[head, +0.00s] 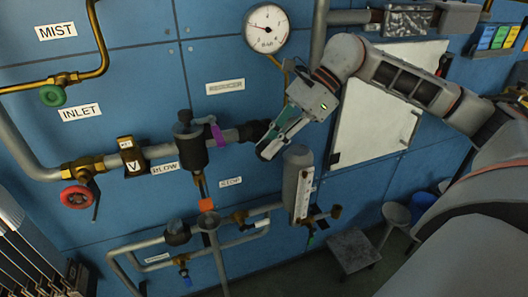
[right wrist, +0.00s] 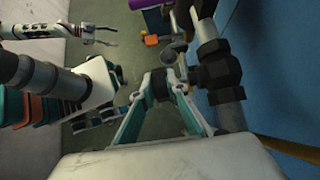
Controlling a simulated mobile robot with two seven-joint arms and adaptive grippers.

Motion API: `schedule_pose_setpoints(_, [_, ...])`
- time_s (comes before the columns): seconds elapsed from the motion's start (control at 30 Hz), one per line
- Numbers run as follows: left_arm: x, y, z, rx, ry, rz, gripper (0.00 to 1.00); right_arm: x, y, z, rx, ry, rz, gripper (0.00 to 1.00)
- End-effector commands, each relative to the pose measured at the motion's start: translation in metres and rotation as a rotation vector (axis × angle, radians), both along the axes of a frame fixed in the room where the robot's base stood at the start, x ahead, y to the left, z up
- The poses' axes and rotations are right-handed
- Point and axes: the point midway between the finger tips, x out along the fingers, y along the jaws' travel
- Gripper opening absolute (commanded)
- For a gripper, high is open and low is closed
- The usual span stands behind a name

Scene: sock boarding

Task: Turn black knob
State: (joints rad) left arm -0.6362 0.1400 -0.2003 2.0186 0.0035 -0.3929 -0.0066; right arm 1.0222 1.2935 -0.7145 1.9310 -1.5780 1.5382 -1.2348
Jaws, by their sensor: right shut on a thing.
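The black knob (head: 252,131) is at the right end of the short horizontal pipe beside the purple band, partly covered by my gripper. My right gripper (head: 266,141) reaches in from the upper right and is shut on the knob. In the right wrist view, the knob (right wrist: 160,84) sits between the two fingertips of my right gripper (right wrist: 162,90). What looks like my left gripper (right wrist: 106,36) shows small at the upper left of the right wrist view, fingers apart and empty. It is not seen in the head view.
A round gauge (head: 267,28) is above. A grey cylinder (head: 297,182) with a scale stands just below right of my gripper. A red wheel (head: 76,197) and a green wheel (head: 52,95) are at left. A low stool (head: 353,250) stands on the floor.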

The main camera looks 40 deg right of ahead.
Motion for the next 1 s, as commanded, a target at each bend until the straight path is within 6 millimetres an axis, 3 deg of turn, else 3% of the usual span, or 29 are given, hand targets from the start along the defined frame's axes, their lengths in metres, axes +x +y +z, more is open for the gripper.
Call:
schedule_pose_setpoints(0.03, [-0.003, 0.003, -0.015, 0.007, 0.011, 0.001, 0.59, 0.001, -0.003, -0.015, 0.040, 0.006, -0.006, 0.00])
schedule_pose_setpoints(0.23, [0.003, 0.011, -0.025, 0.035, 0.009, 0.003, 0.59, 0.000, -0.006, -0.014, 0.210, -0.036, -0.008, 0.00])
schedule_pose_setpoints(0.63, [0.017, 0.006, 0.001, 0.024, -0.036, -0.005, 0.59, -0.002, -0.010, -0.007, 0.548, -0.129, -0.007, 0.00])
schedule_pose_setpoints(1.0, [0.004, 0.008, -0.014, 0.027, 0.001, -0.003, 0.59, -0.002, -0.012, -0.013, 0.819, -0.197, -0.006, 0.00])
